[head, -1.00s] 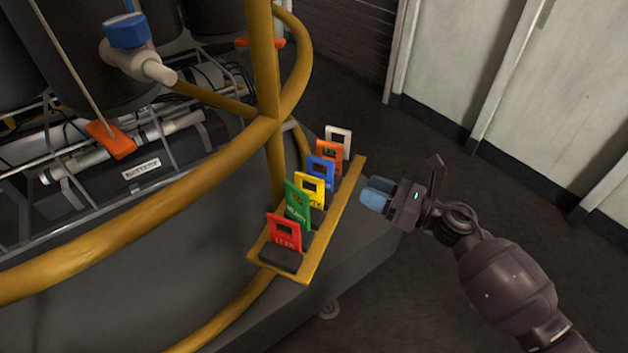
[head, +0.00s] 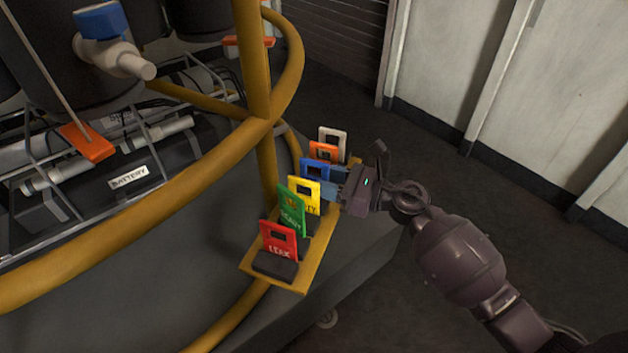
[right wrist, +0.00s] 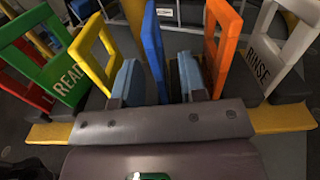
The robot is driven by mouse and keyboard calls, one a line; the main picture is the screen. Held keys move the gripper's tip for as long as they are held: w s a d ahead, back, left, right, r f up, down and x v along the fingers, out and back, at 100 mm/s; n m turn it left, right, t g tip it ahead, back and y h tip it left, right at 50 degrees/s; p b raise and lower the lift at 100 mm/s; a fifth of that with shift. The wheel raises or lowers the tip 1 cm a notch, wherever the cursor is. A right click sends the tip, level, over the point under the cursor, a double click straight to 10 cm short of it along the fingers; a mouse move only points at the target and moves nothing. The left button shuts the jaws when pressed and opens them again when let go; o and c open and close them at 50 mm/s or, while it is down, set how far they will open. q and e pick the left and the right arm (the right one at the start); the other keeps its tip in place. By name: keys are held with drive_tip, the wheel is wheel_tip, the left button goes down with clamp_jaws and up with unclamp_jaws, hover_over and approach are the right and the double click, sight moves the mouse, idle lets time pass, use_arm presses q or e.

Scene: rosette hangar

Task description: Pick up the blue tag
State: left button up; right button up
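The blue tag (head: 314,168) stands upright in a row of coloured tags on a yellow shelf. My right gripper (head: 334,180) reaches the row from the right, with its fingers at the blue tag. In the right wrist view the blue tag (right wrist: 153,50) stands between the two blue-grey fingers (right wrist: 158,82), which are apart, one on each side. A gap shows between the tag and the right-hand finger; the left-hand finger is close to the tag. The tag's lower part is hidden by the gripper body. My left gripper is not in view.
A yellow tag (head: 306,194) and an orange tag (head: 324,152) stand close on either side. Green (head: 291,212), red (head: 280,240) and white (head: 332,144) tags share the yellow shelf (head: 315,262). A yellow rail (head: 150,215) curves at the left. Floor is clear at right.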

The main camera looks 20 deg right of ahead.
sight(314, 177)
drive_tip(key=shift+x, duration=1.5)
clamp_jaws()
